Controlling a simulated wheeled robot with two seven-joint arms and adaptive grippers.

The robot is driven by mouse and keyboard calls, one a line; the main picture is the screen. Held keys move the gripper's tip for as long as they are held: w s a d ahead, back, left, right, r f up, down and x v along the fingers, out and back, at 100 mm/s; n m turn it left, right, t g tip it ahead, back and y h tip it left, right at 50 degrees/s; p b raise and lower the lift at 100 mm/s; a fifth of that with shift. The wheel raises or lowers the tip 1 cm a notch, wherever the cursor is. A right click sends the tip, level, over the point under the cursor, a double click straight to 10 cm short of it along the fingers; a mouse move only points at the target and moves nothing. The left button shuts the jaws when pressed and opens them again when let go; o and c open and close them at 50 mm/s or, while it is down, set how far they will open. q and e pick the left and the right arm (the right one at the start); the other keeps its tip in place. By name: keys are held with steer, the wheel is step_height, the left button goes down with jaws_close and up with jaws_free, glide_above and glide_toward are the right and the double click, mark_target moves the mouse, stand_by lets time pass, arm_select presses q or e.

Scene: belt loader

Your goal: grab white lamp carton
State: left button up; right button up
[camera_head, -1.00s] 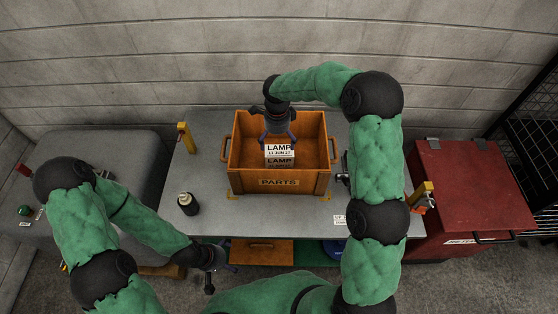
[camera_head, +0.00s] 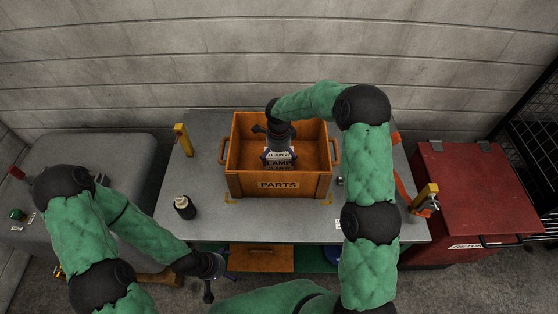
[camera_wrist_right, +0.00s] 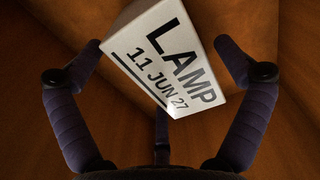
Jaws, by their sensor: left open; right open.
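The white lamp carton (camera_head: 279,165) is inside the orange PARTS crate (camera_head: 278,184), its printed LAMP faces partly covered by my right gripper (camera_head: 278,152). In the right wrist view the carton (camera_wrist_right: 168,60) lies tilted between the spread fingers of my right gripper (camera_wrist_right: 160,70). Gaps show between the fingers and the carton. My right gripper points down into the crate and is open. My left gripper (camera_head: 212,275) is open and empty, low in front of the table, away from the crate.
The crate stands on a grey table (camera_head: 330,228). A dark bottle (camera_head: 184,207) stands left of the crate. A red chest (camera_head: 470,200) is at the right. An orange box (camera_head: 262,257) sits below the table.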

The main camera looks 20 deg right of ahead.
step_height(320, 180, down, 3)
steer(key=shift+d+f+b, duration=0.1)
steer(key=shift+f+b, duration=0.05)
steer(key=shift+b, duration=0.2)
steer(key=c, duration=1.1)
steer(key=shift+c, duration=0.2)
